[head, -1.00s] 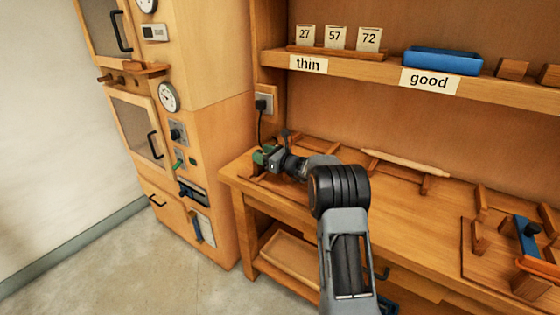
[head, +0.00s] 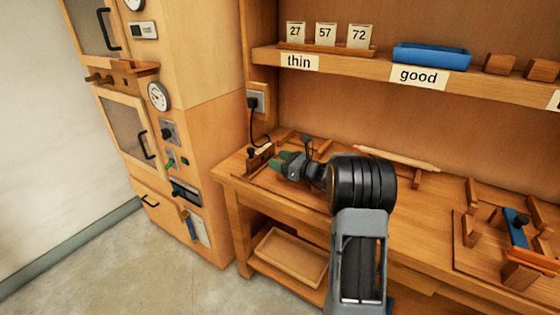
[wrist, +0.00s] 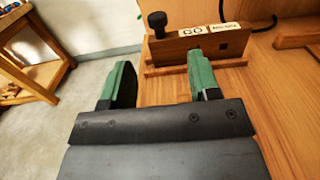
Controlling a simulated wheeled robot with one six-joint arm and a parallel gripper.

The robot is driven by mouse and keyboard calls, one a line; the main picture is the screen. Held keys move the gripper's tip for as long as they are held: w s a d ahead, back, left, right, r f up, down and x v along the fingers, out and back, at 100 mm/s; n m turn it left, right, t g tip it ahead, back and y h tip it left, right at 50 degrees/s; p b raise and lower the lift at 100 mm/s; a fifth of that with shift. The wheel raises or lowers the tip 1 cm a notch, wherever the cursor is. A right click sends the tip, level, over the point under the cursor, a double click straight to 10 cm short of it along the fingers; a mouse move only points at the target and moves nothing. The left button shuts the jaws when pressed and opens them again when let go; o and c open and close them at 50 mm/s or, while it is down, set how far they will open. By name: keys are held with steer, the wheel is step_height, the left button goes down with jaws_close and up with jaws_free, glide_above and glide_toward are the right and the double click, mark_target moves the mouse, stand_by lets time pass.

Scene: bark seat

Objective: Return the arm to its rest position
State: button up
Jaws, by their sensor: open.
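My gripper (head: 280,165) is above the left end of the wooden bench (head: 236,184), at the end of my outstretched arm. In the wrist view its two green fingers (wrist: 158,82) stand apart with nothing between them. Beyond the fingers is a wooden block gauge (wrist: 200,45) with a "GO" label and a black knob. The gauge also shows in the head view (head: 259,158), just left of the fingers. The fingers look apart from it.
A shelf (head: 340,62) above the bench holds number cards and a blue tray (head: 432,57). A wooden cabinet (head: 200,80) with dials stands at left. A rolling pin-like rod (head: 397,158) and a blue-topped fixture (head: 516,228) lie to the right. A low tray (head: 291,256) sits under the bench.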

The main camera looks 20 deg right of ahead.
steer(key=s+a+r+n+g+p, duration=0.3)
steer(key=s+a+r+n+g, duration=0.15)
steer(key=s+a+n, duration=0.25)
steer(key=s+a+r+n+g+p, duration=0.35)
steer(key=s+a+n+g, duration=0.2)
steer(key=s+a, duration=0.2)
steer(key=s+d+r+n+h+p, duration=0.1)
steer(key=s+n+h+p, duration=0.2)
steer(key=s+n+h, duration=0.2)
steer(key=s+d+r+n+g+h+p, duration=0.1)
steer(key=s+n+h+p, duration=0.3)
steer(key=s+n, duration=0.7)
steer(key=shift+s+d+r+h, duration=0.25)
steer(key=shift+s+r+h, duration=0.45)
steer(key=shift+s+h, duration=0.1)
steer(key=shift+c, duration=1.3)
steer(key=shift+d, duration=0.1)
